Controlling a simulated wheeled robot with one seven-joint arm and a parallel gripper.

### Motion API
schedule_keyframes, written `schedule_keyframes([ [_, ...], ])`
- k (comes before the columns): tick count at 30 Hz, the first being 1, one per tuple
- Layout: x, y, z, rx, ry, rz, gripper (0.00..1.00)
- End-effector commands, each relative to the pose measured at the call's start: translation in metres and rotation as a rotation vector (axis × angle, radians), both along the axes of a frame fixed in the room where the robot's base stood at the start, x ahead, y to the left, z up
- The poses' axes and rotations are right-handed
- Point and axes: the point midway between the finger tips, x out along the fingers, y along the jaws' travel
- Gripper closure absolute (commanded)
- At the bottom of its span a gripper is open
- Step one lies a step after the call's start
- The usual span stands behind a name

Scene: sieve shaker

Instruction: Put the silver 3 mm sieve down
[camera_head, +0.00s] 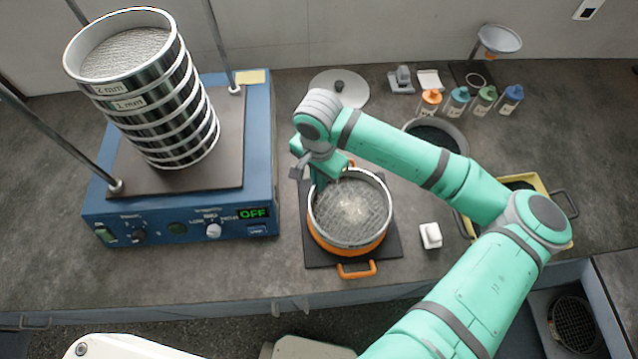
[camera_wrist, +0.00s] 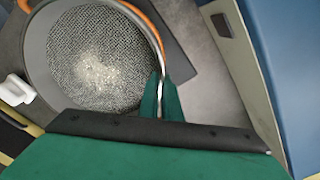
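The silver sieve (camera_head: 352,209) sits in or on an orange pan (camera_head: 347,243) with orange handles, on a dark square mat (camera_head: 389,243). Pale grains lie on its mesh, which also shows in the wrist view (camera_wrist: 100,65). My gripper (camera_head: 324,178) is at the sieve's back left rim. In the wrist view its two green fingers (camera_wrist: 161,97) stand on either side of the rim, closed on it. The sieve looks level. I cannot tell whether its underside fully rests on the orange pan. No size label shows on this sieve.
A blue shaker (camera_head: 180,218) with display OFF carries a sieve stack (camera_head: 150,95) between metal rods at left. A small white block (camera_head: 430,235) lies right of the mat. A dark round pan (camera_head: 455,132), a yellow tray (camera_head: 541,185) and several bottles (camera_head: 456,100) stand farther right.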

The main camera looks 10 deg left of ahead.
Motion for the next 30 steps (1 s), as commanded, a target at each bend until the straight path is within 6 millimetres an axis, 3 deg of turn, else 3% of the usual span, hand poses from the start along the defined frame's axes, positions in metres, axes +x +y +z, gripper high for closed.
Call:
schedule_keyframes([
  [4,-0.001,0.0,-0.019,0.001,0.003,0.0,1.0],
  [16,-0.001,0.0,-0.024,0.0,0.0,0.001,1.0],
  [18,-0.001,0.0,-0.023,0.0,0.001,0.001,0.79],
  [19,-0.001,0.0,-0.023,0.0,0.001,0.001,0.77],
  [30,-0.001,0.0,-0.018,0.0,0.0,0.001,0.77],
])
